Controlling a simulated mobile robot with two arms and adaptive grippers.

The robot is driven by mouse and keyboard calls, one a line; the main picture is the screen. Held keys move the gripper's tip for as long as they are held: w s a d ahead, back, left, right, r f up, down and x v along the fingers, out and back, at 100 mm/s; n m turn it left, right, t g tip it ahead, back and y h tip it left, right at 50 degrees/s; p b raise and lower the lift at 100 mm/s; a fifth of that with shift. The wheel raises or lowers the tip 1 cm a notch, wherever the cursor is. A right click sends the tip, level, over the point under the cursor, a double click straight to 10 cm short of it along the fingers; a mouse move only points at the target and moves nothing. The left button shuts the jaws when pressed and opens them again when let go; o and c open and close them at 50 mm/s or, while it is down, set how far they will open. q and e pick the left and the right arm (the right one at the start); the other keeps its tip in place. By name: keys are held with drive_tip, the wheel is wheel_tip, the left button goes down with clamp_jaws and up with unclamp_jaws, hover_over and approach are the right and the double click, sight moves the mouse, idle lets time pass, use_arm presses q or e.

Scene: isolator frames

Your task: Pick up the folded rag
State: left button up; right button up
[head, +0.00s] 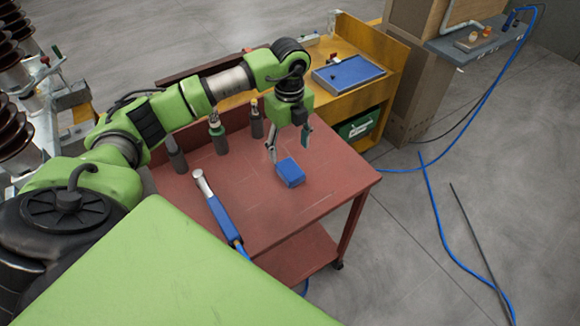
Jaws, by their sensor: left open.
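The folded rag (290,173) is a small blue block-like bundle lying on the red cart top (325,195), right of its middle. My left gripper (289,150) reaches in from the left and points down over the rag. Its two fingers are spread apart, one at the rag's left rear and one at its right rear. The gripper is open and holds nothing. Whether a finger touches the rag cannot be told. My right gripper is not in view.
A blue-handled tool (222,215) lies on the cart left of the rag. Several dark bottles (217,136) stand along the cart's back edge. A yellow bench (375,50) with a blue tray (348,73) stands behind. Blue hoses (437,195) run over the floor at right.

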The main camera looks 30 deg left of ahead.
sight(290, 169)
use_arm(q)
wheel_tip(290, 169, down, 10)
drive_tip(key=b, duration=0.6)
drive_tip(key=shift+w+b, duration=0.15)
drive_tip(key=shift+b, duration=0.15)
drive_tip(key=shift+r, duration=0.1)
drive_tip(key=c, duration=1.1)
